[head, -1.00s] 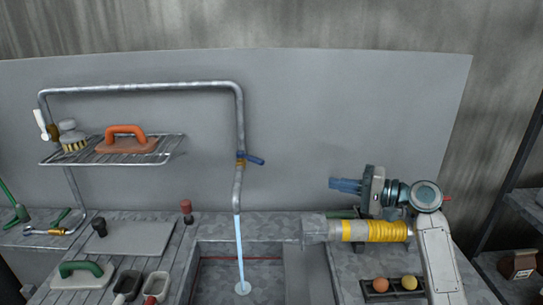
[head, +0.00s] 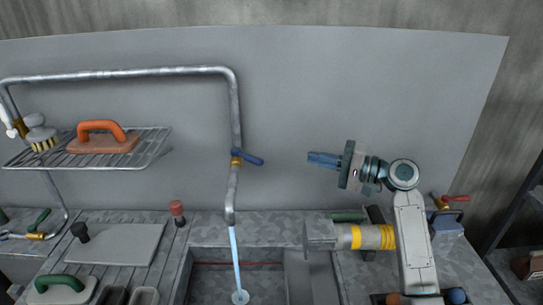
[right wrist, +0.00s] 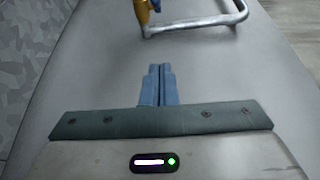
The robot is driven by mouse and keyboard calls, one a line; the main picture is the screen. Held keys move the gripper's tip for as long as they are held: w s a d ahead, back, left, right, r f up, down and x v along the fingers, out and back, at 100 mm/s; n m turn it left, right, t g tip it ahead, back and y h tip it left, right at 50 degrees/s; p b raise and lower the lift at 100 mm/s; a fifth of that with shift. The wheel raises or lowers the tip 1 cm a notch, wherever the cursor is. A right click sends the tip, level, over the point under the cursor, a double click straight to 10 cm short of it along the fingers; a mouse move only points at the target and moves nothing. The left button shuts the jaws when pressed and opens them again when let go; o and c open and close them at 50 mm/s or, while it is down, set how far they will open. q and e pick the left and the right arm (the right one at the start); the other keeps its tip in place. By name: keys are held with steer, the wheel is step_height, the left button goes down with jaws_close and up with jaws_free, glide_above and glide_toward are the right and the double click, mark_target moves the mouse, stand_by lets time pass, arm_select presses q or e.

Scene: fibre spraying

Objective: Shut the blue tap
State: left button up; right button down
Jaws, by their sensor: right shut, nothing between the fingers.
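The blue tap (head: 247,158) is a blue lever on a brass valve in the vertical grey pipe at the middle of the head view. Its lever points to the right and slightly down. Water (head: 236,262) runs from the pipe's end into the sink below. My right gripper (head: 310,159) is shut and empty, to the right of the lever and apart from it, with its blue fingers pointing left. In the right wrist view the shut fingers (right wrist: 158,84) show below the brass valve (right wrist: 142,12) and a bit of blue lever (right wrist: 155,5). My left gripper is not in view.
A wire rack (head: 140,150) with an orange-handled float (head: 98,139) and a brush (head: 42,135) hangs at left. A yellow-banded cylinder (head: 365,237) lies below my right arm. A red-handled valve (head: 455,199) stands at right. Space between gripper and lever is clear.

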mark_target(246, 157)
steer(key=a+p, duration=0.6)
steer(key=a, duration=0.5)
steer(key=shift+w+a, duration=0.35)
steer(key=shift+w, duration=0.05)
steer(key=shift+d, duration=0.1)
